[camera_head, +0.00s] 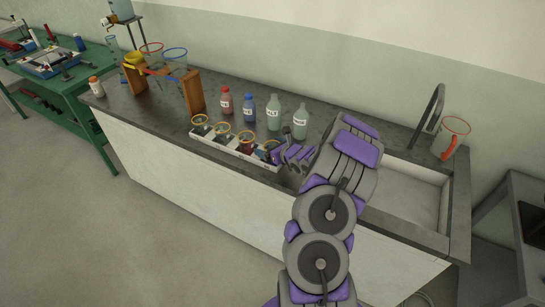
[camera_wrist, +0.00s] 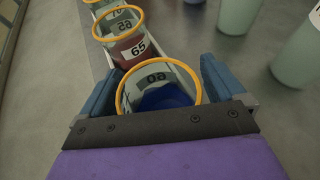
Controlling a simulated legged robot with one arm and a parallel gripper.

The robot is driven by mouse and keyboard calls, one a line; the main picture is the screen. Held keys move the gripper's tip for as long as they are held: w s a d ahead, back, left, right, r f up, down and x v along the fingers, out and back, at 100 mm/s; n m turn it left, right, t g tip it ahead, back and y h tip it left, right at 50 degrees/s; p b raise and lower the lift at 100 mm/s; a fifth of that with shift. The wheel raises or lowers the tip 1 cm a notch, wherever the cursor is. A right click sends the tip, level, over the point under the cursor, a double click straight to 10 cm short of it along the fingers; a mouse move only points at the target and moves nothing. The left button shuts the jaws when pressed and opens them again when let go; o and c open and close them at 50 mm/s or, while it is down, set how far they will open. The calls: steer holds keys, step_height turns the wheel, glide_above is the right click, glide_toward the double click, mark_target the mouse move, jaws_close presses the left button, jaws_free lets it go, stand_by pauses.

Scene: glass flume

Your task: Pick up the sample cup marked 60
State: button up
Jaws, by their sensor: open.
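The nearest sample cup (camera_wrist: 162,95) in the wrist view has an orange rim, blue contents and a label that seems to read 60, seen turned round. It also shows in the head view (camera_head: 269,151) at the right end of the white rack (camera_head: 234,152), partly hidden by my gripper. My gripper (camera_wrist: 157,88) is open, with one blue finger on each side of this cup. I cannot tell whether the fingers touch it. In the head view my gripper (camera_head: 290,154) is at the rack's right end.
A cup marked 65 (camera_wrist: 131,50) with red contents stands just beyond in the rack, followed by others. Red (camera_head: 226,104), blue (camera_head: 248,109) and pale green (camera_head: 273,114) bottles stand behind the rack. A sink (camera_head: 405,190) lies to the right. Counter in front is narrow.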

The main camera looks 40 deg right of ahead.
steer(key=c, duration=1.1)
steer(key=shift+o, duration=0.2)
